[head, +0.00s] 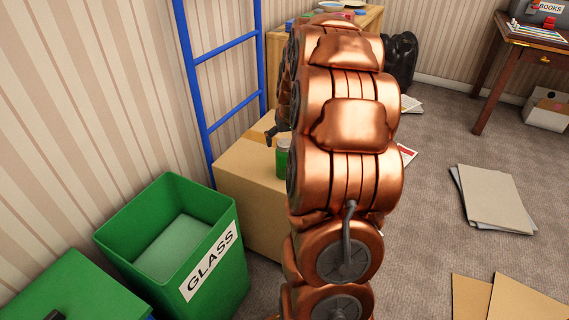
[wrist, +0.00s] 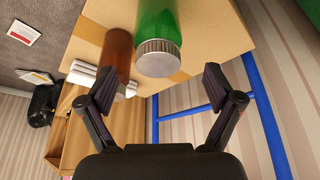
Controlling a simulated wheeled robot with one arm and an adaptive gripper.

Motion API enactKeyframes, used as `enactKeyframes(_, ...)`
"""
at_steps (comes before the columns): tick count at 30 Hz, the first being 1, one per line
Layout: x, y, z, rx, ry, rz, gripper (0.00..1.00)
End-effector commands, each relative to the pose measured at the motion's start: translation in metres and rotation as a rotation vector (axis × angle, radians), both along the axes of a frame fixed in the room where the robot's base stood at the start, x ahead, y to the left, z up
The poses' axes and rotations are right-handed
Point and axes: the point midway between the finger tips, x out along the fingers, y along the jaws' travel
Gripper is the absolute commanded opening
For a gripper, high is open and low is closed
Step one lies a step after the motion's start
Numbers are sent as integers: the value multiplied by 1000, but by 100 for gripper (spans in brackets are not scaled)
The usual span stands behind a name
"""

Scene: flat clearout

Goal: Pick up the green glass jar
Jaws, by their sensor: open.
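The green glass jar (wrist: 156,22) has a ribbed grey metal lid. It stands on a cardboard box (wrist: 215,32), and its lid end points towards my gripper in the wrist view. In the head view the jar (head: 283,158) shows at the left edge of my copper arm, which hides part of the box top. My gripper (wrist: 160,82) is open and empty, its fingers spread to either side of the lid and apart from it. In the head view a dark finger shows just above and left of the jar; the rest is hidden.
A brown bottle (wrist: 117,50) stands close beside the jar, with white cylinders (wrist: 88,74) near it. A blue ladder (head: 224,45) leans behind the box. A green GLASS bin (head: 172,195) stands front left. Grey folders (head: 492,196) lie on the carpet.

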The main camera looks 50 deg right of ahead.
Motion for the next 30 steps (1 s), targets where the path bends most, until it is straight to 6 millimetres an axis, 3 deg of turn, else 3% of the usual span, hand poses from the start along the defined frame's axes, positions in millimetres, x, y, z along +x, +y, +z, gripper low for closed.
enactKeyframes(17, 18, -12, -56, 2, 3, 2, 91)
enactKeyframes(25, 19, -13, -58, 0, 1, 1, 91)
enactKeyframes(30, 19, -13, -58, 0, 1, 1, 73)
